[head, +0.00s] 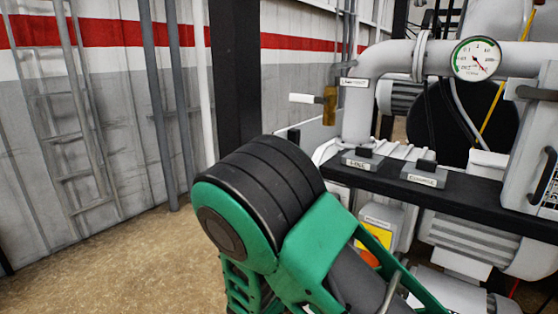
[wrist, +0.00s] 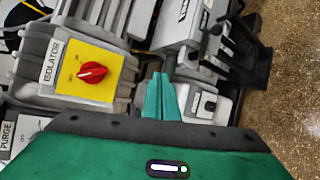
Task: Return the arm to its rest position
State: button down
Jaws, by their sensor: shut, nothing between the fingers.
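My gripper (wrist: 162,97) shows in the wrist view as two teal fingers pressed together, shut with nothing between them. It is in front of the furnace equipment, between the isolator switch and a grey box at the right. My green and black arm (head: 265,200) fills the lower middle of the head view and hides part of the equipment behind it. The gripper itself cannot be made out in the head view.
The yellow isolator plate (wrist: 83,72) with a red knob is left of the fingers. A pressure gauge (head: 476,60) sits on the grey pipe (head: 390,62). A black shelf (head: 460,200) carries labelled boxes. Open floor (head: 110,260) lies at the left.

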jog(key=s+d+r+m+g+y, duration=0.2)
jog(key=s+d+m+g+y, duration=0.25)
jog(key=d+y, duration=0.25)
jog(key=s+r+m+t+y, duration=0.2)
jog(key=s+r+y, duration=0.1)
jog(key=r, duration=0.4)
jog(key=s+r+m+t+y, duration=0.1)
jog(key=s+r+m+y, duration=0.15)
jog(key=r, duration=0.45)
jog(key=s+d+f+m+g, duration=0.1)
jog(key=s+d+m+g, duration=0.1)
jog(key=s+d, duration=0.4)
jog(key=s+d+f+m+g, duration=0.1)
jog(key=s+d+m, duration=0.3)
jog(key=s, duration=0.7)
jog(key=shift+s+d+f+g, duration=0.15)
jog(key=shift+d+g, duration=0.5)
jog(key=shift+d, duration=0.35)
jog(key=shift+w+f, duration=0.25)
jog(key=shift+w, duration=0.4)
